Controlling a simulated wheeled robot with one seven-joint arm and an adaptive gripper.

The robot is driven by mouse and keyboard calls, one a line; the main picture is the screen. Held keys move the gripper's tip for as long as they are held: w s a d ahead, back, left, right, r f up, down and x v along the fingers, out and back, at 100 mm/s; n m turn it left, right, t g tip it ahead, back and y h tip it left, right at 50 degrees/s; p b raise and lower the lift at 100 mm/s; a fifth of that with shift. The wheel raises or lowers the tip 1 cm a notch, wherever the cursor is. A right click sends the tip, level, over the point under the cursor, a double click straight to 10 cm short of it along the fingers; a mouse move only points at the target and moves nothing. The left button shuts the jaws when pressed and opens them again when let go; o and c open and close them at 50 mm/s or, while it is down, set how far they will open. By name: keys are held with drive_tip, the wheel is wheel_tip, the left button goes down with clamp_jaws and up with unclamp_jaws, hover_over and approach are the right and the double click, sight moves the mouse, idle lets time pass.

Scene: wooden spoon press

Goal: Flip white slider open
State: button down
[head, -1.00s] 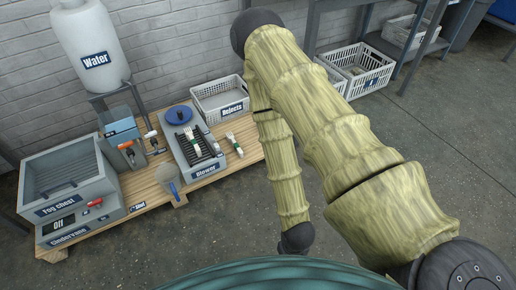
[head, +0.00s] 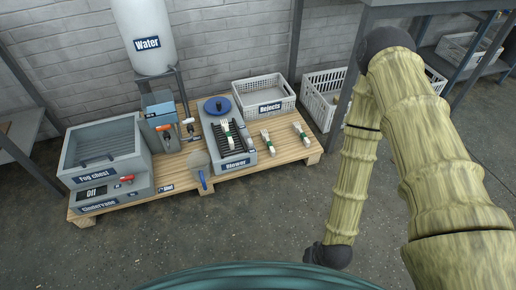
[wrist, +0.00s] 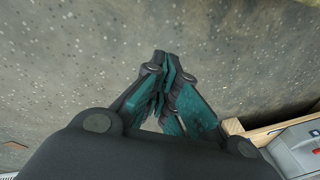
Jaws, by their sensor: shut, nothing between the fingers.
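My gripper (wrist: 163,85) shows in the wrist view with its teal-padded fingers together and nothing between them, above the bare concrete floor. In the head view the gripper is out of sight. No part is clearly readable as the white slider. Small valve-like parts stand beside the water stand: an orange-handled one (head: 164,129) and one with a whitish top (head: 188,123). The grey fog chest (head: 104,150) is at the left, with a panel below it bearing an "Off" display (head: 92,193) and a red lever (head: 127,179). My gripper is apart from all of these.
A wooden pallet (head: 285,160) carries the equipment. The blower (head: 238,163), rejects basket (head: 262,88) and bundles of pale forks (head: 268,139) are toward its right. A water tank (head: 147,22) stands behind. Open floor (head: 230,225) lies in front; a metal rack leg (head: 352,85) stands right.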

drive_tip(key=w+a+m+t+y+b, duration=0.1)
drive_tip(key=w+a+m+t+y, duration=0.15)
drive_tip(key=w+a, duration=0.5)
drive_tip(key=w+a+m+t+y+b, duration=0.1)
drive_tip(key=w+a+m+t, duration=0.3)
drive_tip(key=w, duration=0.7)
drive_tip(key=w+r+m+t, duration=0.2)
drive_tip(key=w+r, duration=0.2)
drive_tip(key=w, duration=0.3)
drive_tip(key=w+r+m+t, duration=0.3)
drive_tip(key=w+r, duration=0.1)
drive_tip(key=w, duration=0.3)
drive_tip(key=shift+w+a+r+m, duration=0.25)
drive_tip(key=shift+w+a+m, duration=0.1)
drive_tip(key=shift+h, duration=0.25)
drive_tip(key=b, duration=0.7)
approach(249, 140)
drive_tip(key=w+f, duration=0.3)
drive_tip(key=w, duration=0.2)
drive_tip(key=shift+d+f, duration=0.1)
drive_tip(key=shift+f, duration=0.05)
